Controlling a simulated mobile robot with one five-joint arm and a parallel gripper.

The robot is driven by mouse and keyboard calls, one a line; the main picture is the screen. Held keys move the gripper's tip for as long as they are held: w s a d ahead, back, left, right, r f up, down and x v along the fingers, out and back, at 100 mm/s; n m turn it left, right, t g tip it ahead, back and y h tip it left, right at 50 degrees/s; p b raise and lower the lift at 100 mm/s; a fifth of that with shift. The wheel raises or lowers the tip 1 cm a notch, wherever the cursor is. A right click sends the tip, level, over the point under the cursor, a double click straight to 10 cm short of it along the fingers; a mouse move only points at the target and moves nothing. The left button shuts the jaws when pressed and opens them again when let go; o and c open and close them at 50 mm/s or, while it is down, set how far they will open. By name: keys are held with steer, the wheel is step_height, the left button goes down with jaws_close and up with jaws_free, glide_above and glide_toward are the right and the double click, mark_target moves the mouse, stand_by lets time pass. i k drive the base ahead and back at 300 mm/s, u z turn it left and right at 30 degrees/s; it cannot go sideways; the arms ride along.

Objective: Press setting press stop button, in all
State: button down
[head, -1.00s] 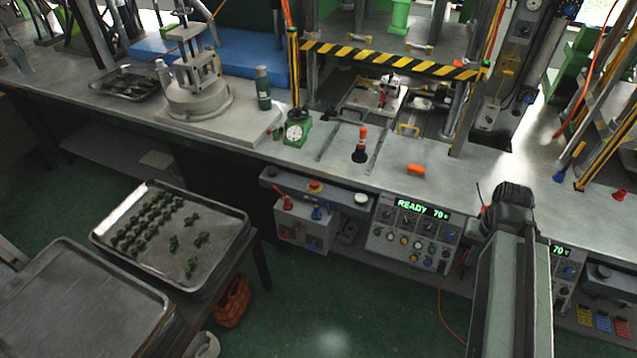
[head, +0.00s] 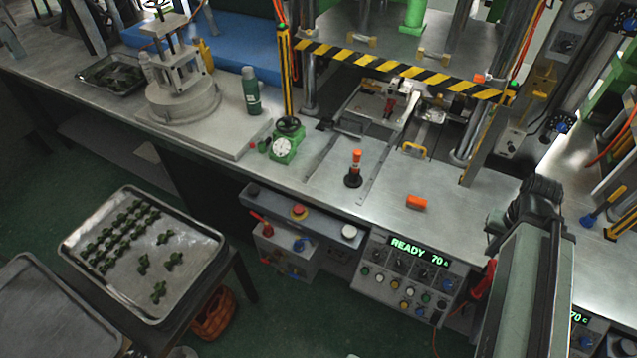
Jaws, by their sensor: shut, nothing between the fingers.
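My arm rises at the lower right, well to the right of the red button. My gripper cannot be made out; the arm's end is hidden or too dark to see.
A control panel (head: 408,268) with a green "READY 70" display is right of the bar. A box with red and blue valves (head: 285,249) hangs under it. An orange-topped tool (head: 354,168) and an orange block (head: 416,202) are on the bench. A tray (head: 193,287) of green pieces stands left.

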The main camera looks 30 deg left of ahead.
mark_target(297, 209)
steer(key=u, duration=0.05)
steer(key=i, duration=0.55)
steer(key=u, duration=4.1)
